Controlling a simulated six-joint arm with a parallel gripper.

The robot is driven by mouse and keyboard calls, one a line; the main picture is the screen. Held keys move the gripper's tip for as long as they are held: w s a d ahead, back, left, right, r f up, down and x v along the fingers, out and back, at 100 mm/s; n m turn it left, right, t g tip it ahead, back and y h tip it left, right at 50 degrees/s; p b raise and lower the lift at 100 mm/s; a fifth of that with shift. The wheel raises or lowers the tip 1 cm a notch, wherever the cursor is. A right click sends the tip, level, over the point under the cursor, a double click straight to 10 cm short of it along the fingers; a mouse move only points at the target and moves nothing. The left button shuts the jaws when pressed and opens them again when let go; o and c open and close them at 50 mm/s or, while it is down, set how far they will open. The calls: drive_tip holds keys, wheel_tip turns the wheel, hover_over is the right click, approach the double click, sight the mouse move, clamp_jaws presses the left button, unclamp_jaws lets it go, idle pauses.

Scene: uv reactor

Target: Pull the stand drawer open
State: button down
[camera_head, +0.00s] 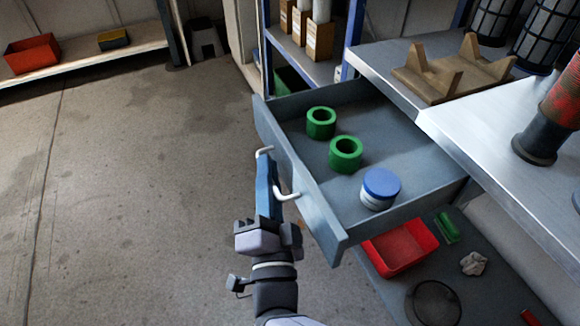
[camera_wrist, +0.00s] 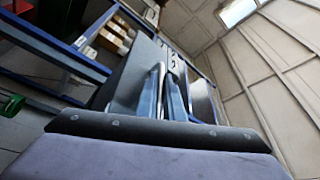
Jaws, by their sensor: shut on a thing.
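The grey stand drawer (camera_head: 318,212) is out from under the metal worktop in the head view, with its inside showing. Two green rings (camera_head: 321,123) and a white jar with a blue lid (camera_head: 381,188) stand in it. A white bar handle (camera_head: 288,196) is on its front panel. My gripper (camera_head: 270,170) is at this handle with its blue fingers shut on the bar, between the bar's two ends. In the wrist view the handle (camera_wrist: 160,75) shows as a pale bar by the fingers (camera_wrist: 172,100). The grip point itself is partly hidden.
On the worktop (camera_head: 385,62) are a wooden cradle (camera_head: 455,70) and a red and black cylinder (camera_head: 550,120). A red bin (camera_head: 400,247) sits on the lower shelf under the drawer. The floor (camera_head: 130,190) left of the drawer is clear.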

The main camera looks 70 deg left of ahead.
drive_tip(key=shift+s, duration=0.4)
drive_tip(key=c, duration=2.2)
unclamp_jaws()
drive_tip(key=shift+o, duration=0.2)
